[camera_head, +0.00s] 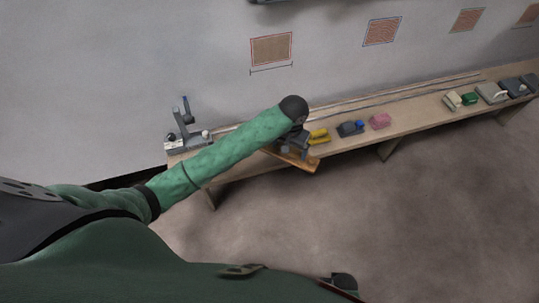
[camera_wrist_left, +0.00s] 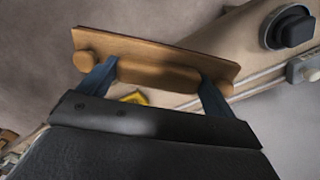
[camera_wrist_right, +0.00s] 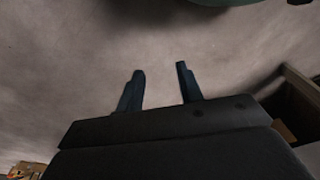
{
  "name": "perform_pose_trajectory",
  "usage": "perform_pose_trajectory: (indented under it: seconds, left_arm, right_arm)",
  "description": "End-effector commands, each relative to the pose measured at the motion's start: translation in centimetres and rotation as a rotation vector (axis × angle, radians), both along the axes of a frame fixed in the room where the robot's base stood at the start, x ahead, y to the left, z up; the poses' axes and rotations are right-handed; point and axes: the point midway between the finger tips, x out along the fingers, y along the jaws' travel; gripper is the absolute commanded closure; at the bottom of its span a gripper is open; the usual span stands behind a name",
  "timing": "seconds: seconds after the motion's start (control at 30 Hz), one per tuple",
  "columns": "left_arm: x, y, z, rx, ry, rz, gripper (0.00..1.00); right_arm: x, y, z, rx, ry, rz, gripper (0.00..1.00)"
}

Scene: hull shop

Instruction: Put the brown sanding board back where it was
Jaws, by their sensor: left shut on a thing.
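The brown sanding board (camera_wrist_left: 160,46) is a flat wooden plank with a bar-like handle and a round knob. My left gripper (camera_wrist_left: 158,73) is shut on its handle in the left wrist view. In the head view the board (camera_head: 311,164) shows partly below my left gripper (camera_head: 292,150), at the front edge of the long bench (camera_head: 408,122). My arm and gripper hide part of it, and I cannot tell whether it touches the bench. My right gripper (camera_wrist_right: 160,73) is open and empty, with only bare floor behind its fingers.
A yellow tool (camera_head: 319,136) lies just right of the held board, then a dark-and-blue tool (camera_head: 350,128) and a pink block (camera_head: 380,121). A grey device (camera_head: 184,130) stands at the bench's left end. Framed panels (camera_head: 271,50) hang on the wall.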

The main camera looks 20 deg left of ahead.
Motion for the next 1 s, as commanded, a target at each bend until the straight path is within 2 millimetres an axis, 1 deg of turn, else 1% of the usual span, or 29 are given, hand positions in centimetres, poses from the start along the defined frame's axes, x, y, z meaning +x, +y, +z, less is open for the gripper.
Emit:
perform_pose_trajectory:
  seconds: [0.1,0.2,0.37,0.7,0.83,1.0]
  left_arm:
    - [0.1,0.1,-0.5,0.000,-0.001,0.000,0.29]
    - [0.6,0.8,-0.9,0.002,0.002,0.002,0.29]
    - [2.2,3.0,-2.3,0.003,0.000,0.003,0.29]
    - [5.9,7.8,-5.9,0.001,0.001,0.002,0.29]
    - [6.7,8.9,-7.0,0.001,0.001,0.002,0.29]
    - [7.1,9.3,-7.6,0.000,0.000,0.000,0.29]
  right_arm:
    - [0.3,0.1,0.8,0.002,-0.001,-0.001,0.64]
    - [0.3,0.0,0.7,0.000,-0.001,0.000,0.64]
    - [0.0,-0.5,-1.2,-0.006,-0.009,0.002,0.64]
    - [-1.1,-1.8,-5.5,-0.018,-0.036,0.010,0.64]
    - [-1.5,-2.1,-6.5,-0.021,-0.043,0.012,0.64]
    - [-1.7,-2.4,-7.1,-0.024,-0.048,0.014,0.64]
